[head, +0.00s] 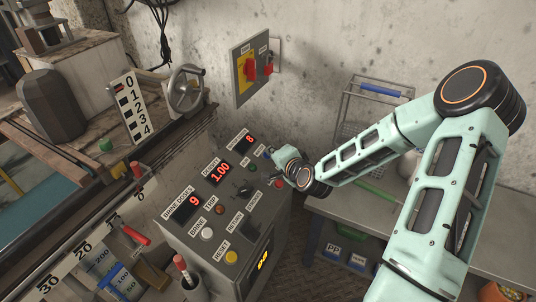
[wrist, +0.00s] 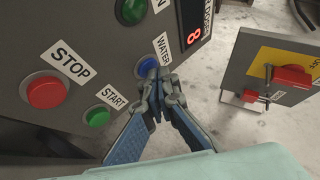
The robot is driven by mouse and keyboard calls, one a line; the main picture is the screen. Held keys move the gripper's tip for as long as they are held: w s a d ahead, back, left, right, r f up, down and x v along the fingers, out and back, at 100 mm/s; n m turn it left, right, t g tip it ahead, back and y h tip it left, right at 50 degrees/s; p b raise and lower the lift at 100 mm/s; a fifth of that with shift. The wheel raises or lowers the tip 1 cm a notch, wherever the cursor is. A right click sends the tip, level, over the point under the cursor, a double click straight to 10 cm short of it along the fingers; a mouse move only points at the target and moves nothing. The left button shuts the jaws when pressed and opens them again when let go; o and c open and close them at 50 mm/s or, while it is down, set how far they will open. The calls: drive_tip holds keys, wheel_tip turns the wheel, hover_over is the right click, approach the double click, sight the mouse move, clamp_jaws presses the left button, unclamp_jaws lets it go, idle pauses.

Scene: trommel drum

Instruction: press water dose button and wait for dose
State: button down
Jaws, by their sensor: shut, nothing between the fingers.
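The blue water button (wrist: 147,66) sits on the grey control panel beside its WATER label (wrist: 162,48). My gripper (wrist: 157,78) is shut and empty, and its fingertips are at the lower right edge of the blue button, touching or very nearly so; I cannot tell if the button is pressed in. In the head view my gripper (head: 270,153) reaches the upper right of the control panel (head: 215,212), and its fingertips are small there. A red display beside the WATER label (wrist: 193,38) reads 8; it also shows in the head view (head: 250,138).
A red STOP button (wrist: 46,92) and a green START button (wrist: 97,117) are close to the gripper on the panel. A wall switch box (head: 253,68) with red handles is behind the panel. A grey bench (head: 345,215) stands at the right, under my arm.

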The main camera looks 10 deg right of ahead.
drive_tip(key=shift+r, duration=0.1)
drive_tip(key=shift+s+d+r+p, duration=0.25)
drive_tip(key=shift+d+r+p, duration=0.1)
drive_tip(key=shift+r+p, duration=0.35)
drive_tip(key=r+p, duration=0.1)
drive_tip(key=s+d+r+p, duration=0.1)
drive_tip(key=r, duration=0.1)
drive_tip(key=d+r+p, duration=0.1)
drive_tip(key=p, duration=0.1)
drive_tip(key=shift+s+r, duration=0.2)
idle(0.8)
